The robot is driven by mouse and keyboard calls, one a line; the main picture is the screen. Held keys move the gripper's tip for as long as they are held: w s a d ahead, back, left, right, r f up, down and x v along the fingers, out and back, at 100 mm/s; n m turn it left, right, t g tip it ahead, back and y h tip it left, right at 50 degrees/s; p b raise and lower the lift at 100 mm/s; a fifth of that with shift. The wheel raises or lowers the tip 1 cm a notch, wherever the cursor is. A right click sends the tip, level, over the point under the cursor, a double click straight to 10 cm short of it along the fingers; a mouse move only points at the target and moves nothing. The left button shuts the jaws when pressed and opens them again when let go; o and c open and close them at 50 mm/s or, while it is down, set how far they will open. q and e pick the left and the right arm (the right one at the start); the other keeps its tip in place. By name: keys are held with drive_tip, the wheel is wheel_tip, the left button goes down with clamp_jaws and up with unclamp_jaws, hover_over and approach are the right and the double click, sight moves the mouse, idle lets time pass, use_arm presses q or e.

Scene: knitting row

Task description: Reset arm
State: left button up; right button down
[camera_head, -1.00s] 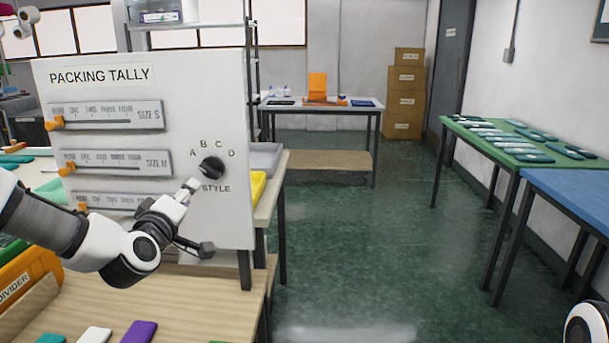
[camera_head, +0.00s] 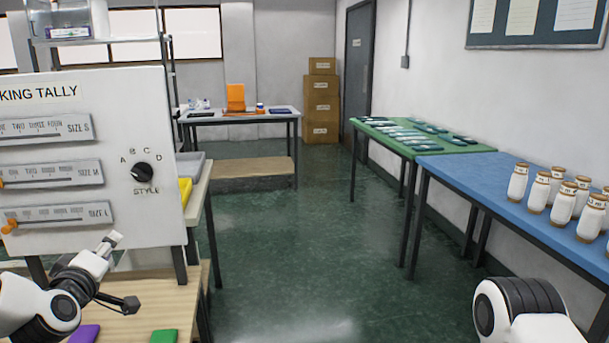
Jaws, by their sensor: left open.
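My left gripper (camera_head: 125,270) is at the lower left, in front of and below the white packing tally board (camera_head: 110,130). It is open and empty, apart from the black style knob (camera_head: 142,172). The knob sits among the letters A to D on the board's right part. Sliders for sizes S, M and L are on the board's left part. My right arm (camera_head: 520,310) shows at the lower right edge; its gripper is out of view.
A purple piece (camera_head: 84,333) and a green piece (camera_head: 164,336) lie on the wooden table (camera_head: 150,297) below the board. A blue table (camera_head: 475,185) with several white jars (camera_head: 538,193) stands right, beside a green table (camera_head: 475,148). The floor (camera_head: 280,250) between is clear.

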use_arm(q)
drive_tip(key=s+d+f+m+g+h+p, duration=0.1)
drive_tip(key=s+d+f+m+g, duration=0.15)
drive_tip(key=f, duration=0.65)
drive_tip(key=s+d+f+m+g+h+p, duration=0.1)
drive_tip(key=s+d+f+g+p, duration=0.2)
drive_tip(key=f, duration=0.6)
drive_tip(key=s+d+f+m+g+h, duration=0.15)
drive_tip(key=s+d+f, duration=0.25)
drive_tip(key=f, duration=0.5)
drive_tip(key=s+d+f+m+g, duration=0.2)
drive_tip(key=s+f+g, duration=0.1)
drive_tip(key=s, duration=0.5)
drive_tip(key=s+d+f+m+g+p, duration=0.1)
drive_tip(key=s+d+f+m+g, duration=0.1)
drive_tip(key=s, duration=0.6)
drive_tip(key=s+d+f+m+g, duration=0.2)
drive_tip(key=s+f+m+g, duration=0.1)
drive_tip(key=s, duration=0.5)
wheel_tip(320, 180, down, 3)
drive_tip(key=shift+s+d+r+m+g, duration=0.1)
drive_tip(key=shift+s+d+m+g, duration=0.15)
drive_tip(key=shift+g, duration=0.55)
drive_tip(key=shift+h, duration=0.25)
